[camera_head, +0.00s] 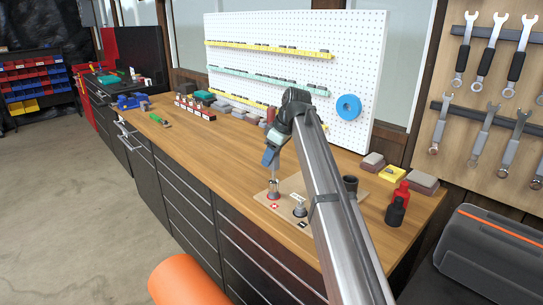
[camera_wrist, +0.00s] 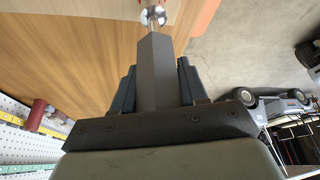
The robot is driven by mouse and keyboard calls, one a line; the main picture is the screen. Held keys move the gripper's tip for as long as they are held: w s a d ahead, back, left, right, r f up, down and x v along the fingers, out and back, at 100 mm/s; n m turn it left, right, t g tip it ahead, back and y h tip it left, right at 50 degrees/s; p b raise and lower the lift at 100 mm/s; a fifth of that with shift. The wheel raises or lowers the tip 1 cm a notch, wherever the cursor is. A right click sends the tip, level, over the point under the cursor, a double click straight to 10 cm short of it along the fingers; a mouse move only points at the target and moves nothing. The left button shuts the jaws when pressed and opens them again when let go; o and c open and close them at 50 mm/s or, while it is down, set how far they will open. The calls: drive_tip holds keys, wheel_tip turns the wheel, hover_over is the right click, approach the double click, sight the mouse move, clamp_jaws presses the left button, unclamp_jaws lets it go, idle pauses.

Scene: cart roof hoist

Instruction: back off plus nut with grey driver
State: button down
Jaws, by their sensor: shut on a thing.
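My gripper (camera_head: 269,158) is shut on the grey driver (camera_wrist: 157,75), which points down from the jaws. In the wrist view the dark fingers stand on both sides of its grey block-like handle. The driver's thin shaft ends at a round metal nut (camera_wrist: 154,15). In the head view that nut (camera_head: 273,187) stands on a wooden board, behind a red-and-white mark (camera_head: 273,206) too small to read surely. The tip looks in line with the nut; whether it is seated in it, I cannot tell. A second metal post (camera_head: 299,208) stands to the right, near a black-and-white mark (camera_head: 303,224).
The board (camera_head: 286,215) lies near the bench's front edge. A black cup (camera_head: 350,186), a red bottle (camera_head: 400,194) and a black bottle (camera_head: 395,212) stand to the right. A pegboard (camera_head: 270,80) rises behind.

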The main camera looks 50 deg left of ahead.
drive_tip(key=shift+n, duration=0.5)
drive_tip(key=shift+r, duration=0.2)
drive_tip(key=shift+r, duration=1.3)
